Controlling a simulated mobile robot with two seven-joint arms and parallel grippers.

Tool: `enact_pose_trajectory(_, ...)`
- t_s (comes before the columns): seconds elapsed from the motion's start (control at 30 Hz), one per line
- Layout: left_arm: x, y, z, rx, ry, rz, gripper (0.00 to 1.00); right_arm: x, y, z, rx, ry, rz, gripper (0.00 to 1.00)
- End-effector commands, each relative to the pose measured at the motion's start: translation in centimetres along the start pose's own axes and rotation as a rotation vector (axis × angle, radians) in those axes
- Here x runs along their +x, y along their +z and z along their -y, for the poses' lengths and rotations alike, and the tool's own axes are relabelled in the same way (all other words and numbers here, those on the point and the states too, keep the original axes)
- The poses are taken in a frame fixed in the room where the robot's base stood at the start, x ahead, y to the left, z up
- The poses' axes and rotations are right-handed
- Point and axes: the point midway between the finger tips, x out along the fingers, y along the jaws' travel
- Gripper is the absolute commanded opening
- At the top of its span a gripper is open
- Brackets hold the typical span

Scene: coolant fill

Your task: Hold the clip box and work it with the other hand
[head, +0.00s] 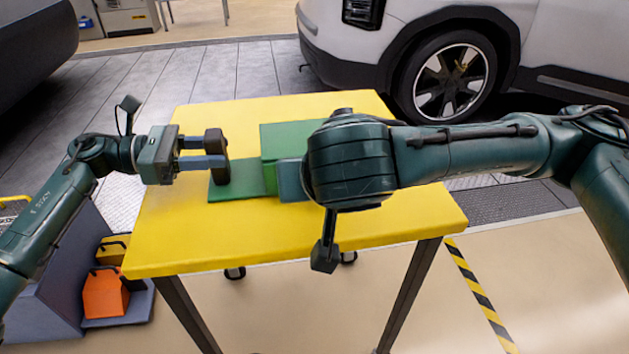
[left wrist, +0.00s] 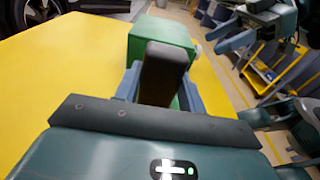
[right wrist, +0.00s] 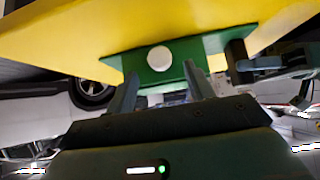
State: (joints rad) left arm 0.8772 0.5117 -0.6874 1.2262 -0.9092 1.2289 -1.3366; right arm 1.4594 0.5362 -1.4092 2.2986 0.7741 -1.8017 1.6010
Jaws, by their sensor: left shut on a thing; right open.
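The clip box is a green block (head: 285,138) on a flat green base (head: 236,180) on the yellow table. A dark upright handle (head: 221,150) stands at its left end. My left gripper (head: 208,153) is shut on this handle, which also shows between its fingers in the left wrist view (left wrist: 163,72). My right gripper (right wrist: 159,72) is open. In the right wrist view its fingers point at a green face with a round white button (right wrist: 159,58), with nothing visible between them.
The yellow table (head: 185,235) is otherwise bare, with free room in front of the box and at the right. A white car (head: 455,60) stands behind it.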

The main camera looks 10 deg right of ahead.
Motion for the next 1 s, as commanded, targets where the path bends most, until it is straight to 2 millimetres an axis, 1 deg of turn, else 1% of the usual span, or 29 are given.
enact_pose_trajectory(0.03,0.0,0.0,0.0,0.0,0.0,-0.001,0.22,1.0,0.0,-0.1,0.0,0.003,0.002,0.53)
enact_pose_trajectory(0.1,0.0,0.0,0.0,0.0,0.0,-0.001,0.22,2.1,0.0,-0.1,-0.001,0.002,0.001,0.53)
enact_pose_trajectory(0.2,0.0,0.0,0.0,0.0,0.0,-0.001,0.22,3.3,0.0,0.0,0.0,0.002,0.0,0.53)
enact_pose_trajectory(0.3,0.0,0.0,0.0,0.0,0.0,-0.001,0.22,4.0,0.0,0.0,-0.001,0.001,0.0,0.53)
enact_pose_trajectory(0.43,0.0,-0.1,0.0,-0.001,0.0,-0.001,0.22,4.3,0.0,0.0,-0.001,-0.001,-0.001,0.53)
enact_pose_trajectory(0.63,0.0,-0.1,0.0,-0.001,0.0,-0.001,0.22,4.3,0.0,0.0,-0.001,-0.001,-0.001,0.53)
enact_pose_trajectory(0.67,0.0,-0.1,0.0,-0.001,0.0,-0.001,0.22,4.3,0.0,0.0,-0.001,-0.001,-0.001,0.51)
enact_pose_trajectory(1.0,0.0,-0.1,0.0,-0.001,0.0,-0.001,0.22,4.3,0.0,0.0,-0.001,-0.001,-0.001,0.23)
